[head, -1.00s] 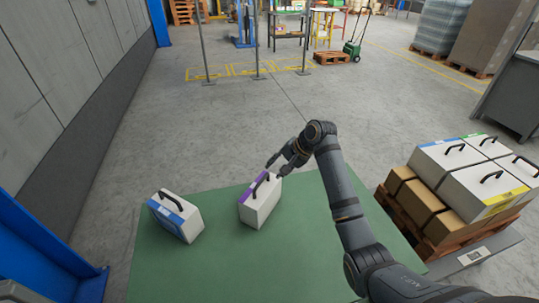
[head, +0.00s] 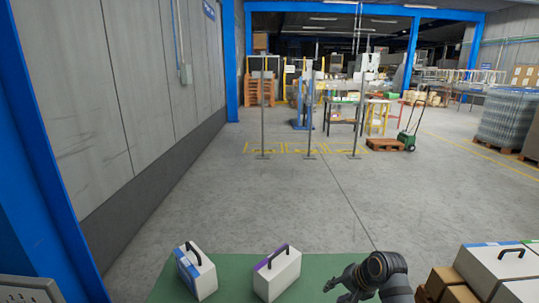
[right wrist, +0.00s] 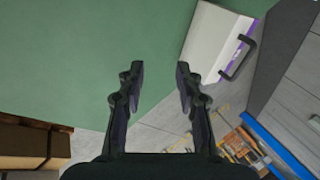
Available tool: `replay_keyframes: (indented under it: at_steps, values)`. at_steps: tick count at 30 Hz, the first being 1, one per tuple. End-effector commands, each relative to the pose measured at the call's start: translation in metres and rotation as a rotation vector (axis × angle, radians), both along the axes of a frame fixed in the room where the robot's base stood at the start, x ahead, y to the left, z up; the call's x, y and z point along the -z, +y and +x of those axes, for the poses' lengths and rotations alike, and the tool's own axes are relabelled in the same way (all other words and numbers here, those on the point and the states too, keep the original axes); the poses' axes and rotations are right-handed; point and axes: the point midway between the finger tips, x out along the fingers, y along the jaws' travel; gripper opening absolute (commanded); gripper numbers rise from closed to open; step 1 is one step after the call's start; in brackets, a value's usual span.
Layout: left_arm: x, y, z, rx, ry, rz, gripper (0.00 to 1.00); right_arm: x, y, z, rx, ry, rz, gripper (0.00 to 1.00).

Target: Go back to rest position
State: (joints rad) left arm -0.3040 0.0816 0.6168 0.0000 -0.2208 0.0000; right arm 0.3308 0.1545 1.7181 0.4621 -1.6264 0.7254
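My right gripper (head: 347,284) is open and empty, to the right of the purple-striped white case. In the right wrist view its two fingers (right wrist: 159,82) stand apart with only green surface and floor behind them. The purple-striped case (head: 279,279) stands upright on the green surface (head: 235,277), its black handle up. It also shows at the upper right in the right wrist view (right wrist: 208,42), apart from the fingers. The blue-striped case (head: 203,277) stands to its left. My left gripper is in no view.
White cases (head: 490,266) on brown cartons (head: 447,281) stand at the right, close to my right arm. A grey wall (head: 150,110) and a blue post (head: 40,160) are at the left. Thin posts (head: 309,115) stand farther back. The floor (head: 270,200) between is clear.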

Motion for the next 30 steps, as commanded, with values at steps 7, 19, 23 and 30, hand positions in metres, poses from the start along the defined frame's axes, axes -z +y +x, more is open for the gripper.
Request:
replay_keyframes:
  at_steps: [7,19,23,30]
  values:
    - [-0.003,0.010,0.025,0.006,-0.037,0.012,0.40,0.045,-0.010,-0.072,-0.150,-0.018,-0.179,0.35]
    - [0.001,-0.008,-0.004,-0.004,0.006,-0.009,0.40,0.069,-0.032,-0.195,-0.429,-0.023,-0.464,0.35]
    - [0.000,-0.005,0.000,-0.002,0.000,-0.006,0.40,0.066,-0.038,-0.227,-0.506,-0.017,-0.534,0.35]
    - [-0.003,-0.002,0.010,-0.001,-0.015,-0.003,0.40,0.071,-0.048,-0.259,-0.601,0.003,-0.617,0.35]
